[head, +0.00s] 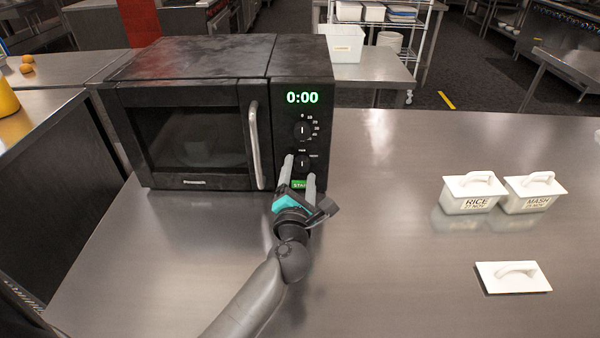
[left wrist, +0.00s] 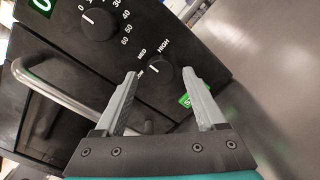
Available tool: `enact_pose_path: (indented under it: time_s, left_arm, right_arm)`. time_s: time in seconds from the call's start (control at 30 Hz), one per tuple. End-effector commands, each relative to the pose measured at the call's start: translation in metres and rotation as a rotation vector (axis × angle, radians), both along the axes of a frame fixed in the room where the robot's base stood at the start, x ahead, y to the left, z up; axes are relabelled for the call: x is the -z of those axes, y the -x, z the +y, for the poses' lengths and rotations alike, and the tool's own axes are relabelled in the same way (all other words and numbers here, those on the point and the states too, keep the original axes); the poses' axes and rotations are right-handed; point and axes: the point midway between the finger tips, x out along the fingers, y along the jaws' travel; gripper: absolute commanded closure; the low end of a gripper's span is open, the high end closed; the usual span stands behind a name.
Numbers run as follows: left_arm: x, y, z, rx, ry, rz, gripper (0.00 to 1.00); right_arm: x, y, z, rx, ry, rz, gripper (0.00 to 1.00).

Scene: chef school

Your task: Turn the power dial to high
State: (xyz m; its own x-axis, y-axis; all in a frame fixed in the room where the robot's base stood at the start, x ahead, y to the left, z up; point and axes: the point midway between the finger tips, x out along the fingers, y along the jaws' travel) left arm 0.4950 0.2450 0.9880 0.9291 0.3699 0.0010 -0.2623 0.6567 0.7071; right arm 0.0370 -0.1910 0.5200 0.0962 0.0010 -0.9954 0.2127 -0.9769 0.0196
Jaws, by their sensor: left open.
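The power dial (head: 302,162) is the lower black knob on the microwave's right-hand panel. In the left wrist view the power dial (left wrist: 163,82) has its white mark pointing roughly toward MED, with HIGH printed to the right of that. My left gripper (head: 300,168) is open in front of this dial. In the left wrist view its two fingers (left wrist: 159,74) stand on either side of the knob, and I cannot tell whether they touch it. The black microwave (head: 190,75) has its door shut and its display reads 0:00. My right gripper is not in view.
The timer dial (head: 302,131) is just above, its mark at 0. The green start button (head: 301,184) is just below. The door handle (head: 254,145) sticks out to the left. White RICE (head: 470,195) and MASH (head: 534,195) containers and a loose lid (head: 512,278) lie right.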

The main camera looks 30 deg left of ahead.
Motion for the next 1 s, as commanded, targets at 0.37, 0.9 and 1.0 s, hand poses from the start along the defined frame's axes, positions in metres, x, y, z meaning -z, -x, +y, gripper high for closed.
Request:
enact_pose_path:
  time_s: [0.37,0.9,1.0]
  left_arm:
    - [-0.0001,-0.0051,0.0023,0.0,0.0,0.0,0.28]
    - [-0.0001,-0.0049,0.002,0.0,0.001,0.0,0.86]
    - [-0.0001,-0.0049,0.0021,0.0,0.001,0.0,0.97]
  right_arm:
    - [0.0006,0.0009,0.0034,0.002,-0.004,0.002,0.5]
    - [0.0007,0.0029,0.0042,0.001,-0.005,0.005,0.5]
    - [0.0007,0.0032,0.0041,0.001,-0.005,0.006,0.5]
